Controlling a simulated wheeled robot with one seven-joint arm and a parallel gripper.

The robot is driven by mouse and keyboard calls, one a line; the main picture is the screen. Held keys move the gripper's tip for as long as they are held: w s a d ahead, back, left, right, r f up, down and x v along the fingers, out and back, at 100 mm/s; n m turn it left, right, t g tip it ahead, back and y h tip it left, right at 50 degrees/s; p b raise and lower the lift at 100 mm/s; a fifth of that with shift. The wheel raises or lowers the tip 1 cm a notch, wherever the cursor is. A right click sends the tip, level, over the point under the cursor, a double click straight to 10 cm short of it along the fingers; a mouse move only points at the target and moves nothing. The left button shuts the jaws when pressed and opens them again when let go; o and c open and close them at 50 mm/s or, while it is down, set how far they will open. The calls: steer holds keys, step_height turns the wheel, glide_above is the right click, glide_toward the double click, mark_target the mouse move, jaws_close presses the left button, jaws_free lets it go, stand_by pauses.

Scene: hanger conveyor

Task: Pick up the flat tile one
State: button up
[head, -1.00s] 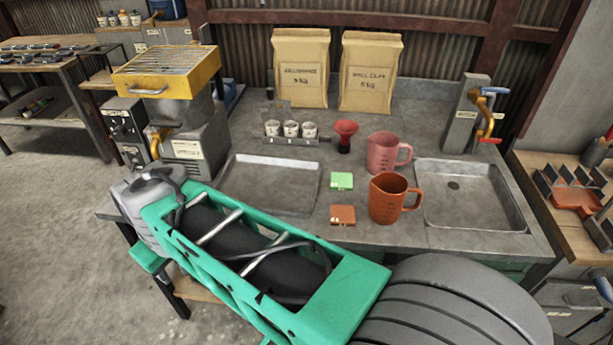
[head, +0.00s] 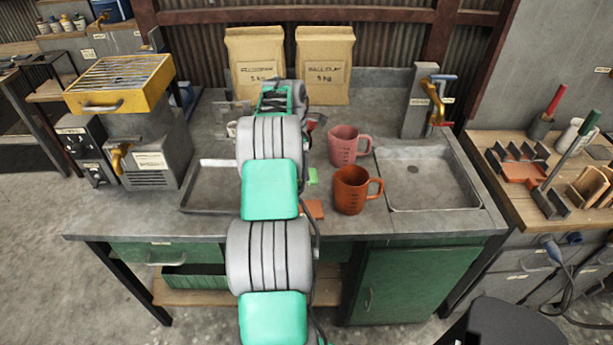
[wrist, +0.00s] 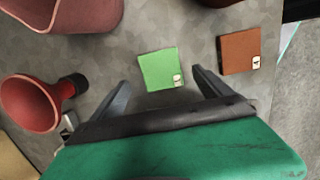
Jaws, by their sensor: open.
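Two small flat square tiles lie on the grey bench top. The green tile (wrist: 161,69) lies just beyond and between the open fingers of my gripper (wrist: 158,86) in the wrist view. The orange-brown tile (wrist: 239,51) lies to its right, outside the fingers. Each has a small pale label at a corner. In the head view the green tile (head: 312,176) and the orange-brown tile (head: 314,208) show partly beside my arm. My gripper is open and empty above the bench; my arm hides it in the head view.
A pink jug (head: 345,148) and an orange jug (head: 351,190) stand right of the tiles, near a sink basin (head: 420,203). A red funnel (wrist: 32,103) is close on the left in the wrist view. Two paper sacks (head: 323,66) stand behind. A shallow tray (head: 203,208) lies left.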

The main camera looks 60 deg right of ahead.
mark_target(314, 179)
steer(key=f, duration=0.4)
steer(key=shift+s+p, duration=0.2)
steer(key=shift+p, duration=0.1)
steer(key=shift+c, duration=0.3)
steer(key=c, duration=1.5)
